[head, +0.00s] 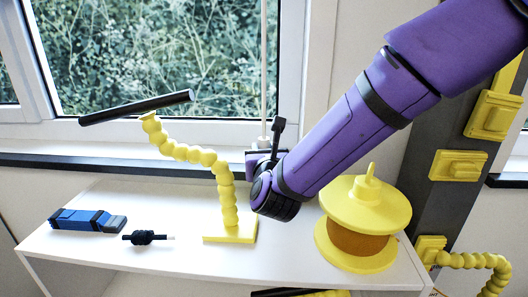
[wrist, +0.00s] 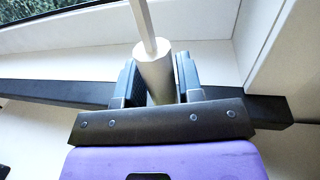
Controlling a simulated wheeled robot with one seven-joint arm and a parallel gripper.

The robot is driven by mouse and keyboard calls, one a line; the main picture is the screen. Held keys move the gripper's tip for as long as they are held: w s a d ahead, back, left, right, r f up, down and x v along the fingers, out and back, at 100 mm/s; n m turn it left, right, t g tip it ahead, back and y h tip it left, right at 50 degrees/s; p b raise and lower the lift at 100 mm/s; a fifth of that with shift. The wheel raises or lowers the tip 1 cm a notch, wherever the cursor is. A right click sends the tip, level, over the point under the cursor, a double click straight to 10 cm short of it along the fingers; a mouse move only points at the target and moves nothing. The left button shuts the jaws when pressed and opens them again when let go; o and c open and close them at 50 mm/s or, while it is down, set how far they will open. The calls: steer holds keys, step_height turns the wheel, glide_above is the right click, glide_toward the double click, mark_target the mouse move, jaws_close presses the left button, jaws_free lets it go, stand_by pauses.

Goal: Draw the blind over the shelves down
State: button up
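A thin pale cord (head: 263,70) hangs in front of the window in the head view. It also shows in the wrist view (wrist: 145,22), where it runs into a light cylindrical pull (wrist: 156,72). My gripper (wrist: 160,82) has one dark finger on each side of the pull and looks shut on it. In the head view my gripper (head: 264,152) is at the lower end of the cord, just above the white shelf top (head: 170,258), and hides the pull. No blind cloth shows in either view; the window glass is uncovered.
A yellow jointed stand (head: 222,185) with a black bar (head: 137,107) is left of my gripper. A yellow spool (head: 365,207) stands close under my arm. A blue-black item (head: 87,220) and a small black piece (head: 145,238) lie on the shelf's left.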

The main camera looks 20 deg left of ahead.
jaws_close()
steer(key=shift+f, duration=2.3)
steer(key=shift+o, duration=2.3)
jaws_free()
steer(key=shift+f, duration=0.1)
steer(key=shift+o, duration=0.2)
steer(key=shift+s, duration=0.1)
steer(key=v, duration=1)
steer(key=shift+s+d, duration=0.2)
steer(key=shift+s, duration=0.1)
